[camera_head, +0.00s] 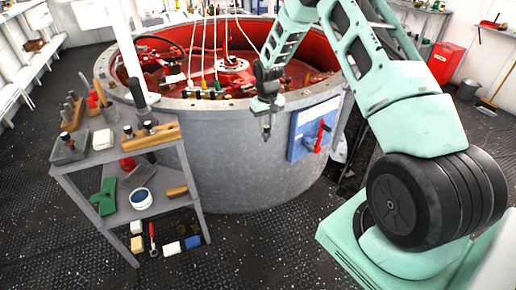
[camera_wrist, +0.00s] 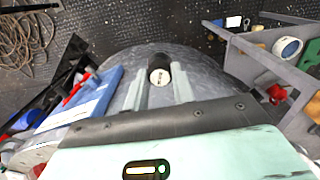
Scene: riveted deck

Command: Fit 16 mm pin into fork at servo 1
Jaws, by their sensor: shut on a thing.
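My gripper (camera_head: 266,118) hangs pointing down just outside the near right wall of the round grey tub (camera_head: 235,150), apart from it. In the wrist view my gripper (camera_wrist: 160,82) is shut on a dark cylindrical pin (camera_wrist: 160,68) with a pale printed end face; the print is too small to read. In the head view the held pin is too small to make out clearly. Red machinery (camera_head: 232,66) sits inside the tub, with several small coloured-top parts along its near side. I cannot tell which is servo 1, or make out its fork.
A grey shelf cart (camera_head: 125,215) stands left of the tub, with blocks, pins and tools; it also shows in the wrist view (camera_wrist: 250,60). A blue panel (camera_head: 300,140) with a red handle (camera_head: 321,136) is on the tub wall, right of my gripper. Dark floor in front is clear.

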